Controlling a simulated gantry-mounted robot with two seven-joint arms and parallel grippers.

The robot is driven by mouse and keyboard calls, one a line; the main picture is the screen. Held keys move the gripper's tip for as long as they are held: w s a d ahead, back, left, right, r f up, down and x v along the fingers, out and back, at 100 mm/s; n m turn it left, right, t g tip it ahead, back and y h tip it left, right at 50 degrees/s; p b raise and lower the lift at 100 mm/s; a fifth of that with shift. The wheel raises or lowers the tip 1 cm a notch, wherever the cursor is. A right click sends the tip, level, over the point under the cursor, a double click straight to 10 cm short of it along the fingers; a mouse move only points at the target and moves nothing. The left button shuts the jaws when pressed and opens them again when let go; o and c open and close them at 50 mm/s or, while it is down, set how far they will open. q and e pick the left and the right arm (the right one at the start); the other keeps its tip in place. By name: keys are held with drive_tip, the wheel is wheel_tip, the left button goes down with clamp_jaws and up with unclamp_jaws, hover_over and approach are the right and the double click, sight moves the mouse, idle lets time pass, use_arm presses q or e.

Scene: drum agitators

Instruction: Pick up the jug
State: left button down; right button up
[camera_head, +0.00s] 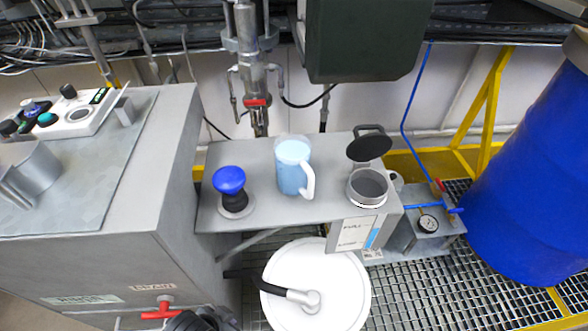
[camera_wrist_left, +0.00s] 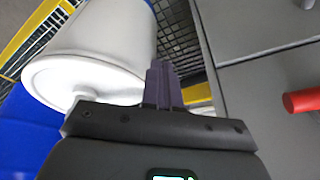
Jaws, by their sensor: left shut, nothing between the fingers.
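The jug (camera_head: 292,168) is light blue and see-through, with a white handle (camera_head: 308,180) on its right side. It stands upright on a grey shelf (camera_head: 262,205), between a blue-topped knob and an open round pot. My left gripper (camera_wrist_left: 162,85) is shut and empty in the left wrist view, with its dark fingers pressed together. It is low, near the white drum and well away from the jug. In the head view a dark part at the bottom edge appears to belong to it. The jug is not in the left wrist view. My right gripper is in neither view.
A blue-topped black knob (camera_head: 230,182) stands left of the jug, and a metal pot (camera_head: 368,187) with a raised black lid right of it. A steel pipe with a red valve (camera_head: 255,102) hangs behind. The white drum (camera_head: 325,265) is below; a grey cabinet (camera_head: 110,255) stands left.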

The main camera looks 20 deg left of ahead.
use_arm(q)
drive_tip(key=c, duration=1.8)
unclamp_jaws()
drive_tip(key=shift+c, duration=0.2)
drive_tip(key=o, duration=0.7)
drive_tip(key=shift+d, duration=0.1)
